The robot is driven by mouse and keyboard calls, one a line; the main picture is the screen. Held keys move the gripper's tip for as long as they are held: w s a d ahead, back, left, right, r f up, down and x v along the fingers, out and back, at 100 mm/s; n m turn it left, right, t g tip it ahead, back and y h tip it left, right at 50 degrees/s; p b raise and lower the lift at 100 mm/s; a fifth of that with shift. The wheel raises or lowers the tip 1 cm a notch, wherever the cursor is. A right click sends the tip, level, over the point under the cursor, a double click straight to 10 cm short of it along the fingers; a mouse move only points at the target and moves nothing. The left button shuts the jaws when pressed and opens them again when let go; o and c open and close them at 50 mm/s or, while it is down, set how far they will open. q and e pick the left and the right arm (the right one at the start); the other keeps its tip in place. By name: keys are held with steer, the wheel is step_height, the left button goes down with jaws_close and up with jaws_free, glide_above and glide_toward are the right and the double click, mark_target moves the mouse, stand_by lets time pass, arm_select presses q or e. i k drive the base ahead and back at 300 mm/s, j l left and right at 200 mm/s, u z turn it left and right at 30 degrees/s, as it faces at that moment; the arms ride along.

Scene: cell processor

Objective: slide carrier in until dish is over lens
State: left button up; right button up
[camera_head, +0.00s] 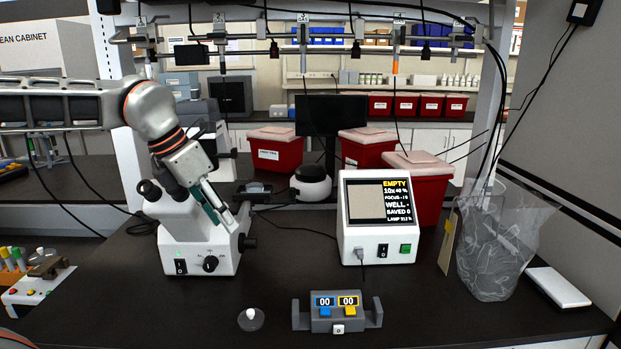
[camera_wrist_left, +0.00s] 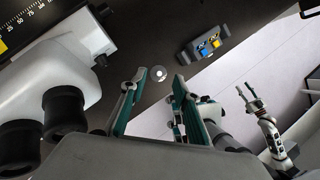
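The white microscope (camera_head: 190,232) stands left of centre, and its eyepieces show large in the wrist view (camera_wrist_left: 62,105). A dark stage-like part (camera_head: 258,192) sticks out to its right with a small clear piece on it; I cannot tell whether this is the carrier or the dish. The lens is hidden. My left gripper (camera_head: 224,213) hangs in front of the microscope body. In the wrist view its teal fingers (camera_wrist_left: 156,78) are spread with nothing between them. My right gripper (camera_wrist_left: 250,90) shows small in the wrist view, fingers apart and empty.
A monitor box (camera_head: 378,218) reading EMPTY stands to the right. A grey two-display counter (camera_head: 335,314) and a round grey piece with a white knob (camera_head: 251,320) lie at the front. A clear bag (camera_head: 490,250) and red bins (camera_head: 275,150) stand around.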

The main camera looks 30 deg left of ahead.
mark_target(238, 195)
steer(key=i, duration=0.85)
